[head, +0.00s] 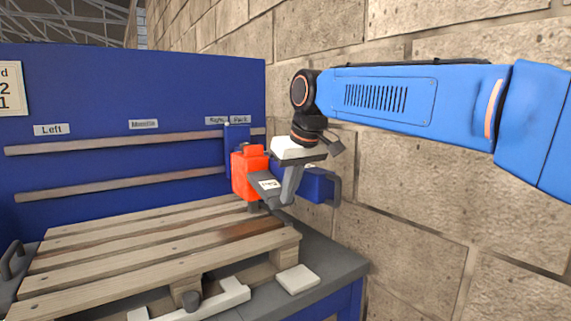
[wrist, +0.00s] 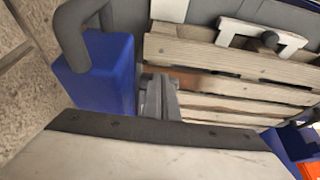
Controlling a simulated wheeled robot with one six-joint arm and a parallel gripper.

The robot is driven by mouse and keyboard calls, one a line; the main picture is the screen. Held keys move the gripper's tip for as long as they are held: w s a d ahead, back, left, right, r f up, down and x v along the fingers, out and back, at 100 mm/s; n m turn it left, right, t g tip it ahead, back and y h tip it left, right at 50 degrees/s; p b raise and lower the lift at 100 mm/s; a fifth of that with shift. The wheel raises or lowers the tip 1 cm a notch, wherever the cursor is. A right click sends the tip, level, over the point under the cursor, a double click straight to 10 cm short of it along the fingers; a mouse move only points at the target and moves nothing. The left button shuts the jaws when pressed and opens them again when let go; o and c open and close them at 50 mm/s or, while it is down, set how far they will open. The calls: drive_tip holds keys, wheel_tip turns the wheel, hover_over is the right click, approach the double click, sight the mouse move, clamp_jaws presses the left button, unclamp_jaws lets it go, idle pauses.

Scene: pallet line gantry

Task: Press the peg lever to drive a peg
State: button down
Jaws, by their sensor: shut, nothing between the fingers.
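My gripper (head: 278,203) points down over the right end of the pallet, its fingers together and empty. The fingers also show shut in the wrist view (wrist: 158,97), above the pallet slats. A red-orange block (head: 248,172) stands just left of my gripper, partly covered by it. A small label, too small to read surely, shows by the fingers. A blue box (head: 315,186) with a dark looped handle (head: 336,187) is just right of my gripper. In the wrist view the box (wrist: 98,75) and handle are at upper left. I cannot tell which part is the peg lever.
The wooden pallet (head: 130,243) lies on a dark bench (head: 335,266). A blue panel (head: 80,95) with labels and wooden rails stands behind. A white bracket (head: 225,298) and a pale block (head: 297,279) lie at the front. A stone wall (head: 420,200) closes the right side.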

drive_tip(key=shift+f+g, duration=0.3)
drive_tip(key=shift+f, duration=1.15)
drive_tip(key=shift+s, duration=0.1)
drive_tip(key=s+v, duration=0.1)
drive_tip(key=v, duration=1.5)
drive_tip(key=shift+s+d+f+t, duration=0.3)
drive_tip(key=shift+d+f+t, duration=0.05)
drive_tip(key=shift+d+t, duration=0.05)
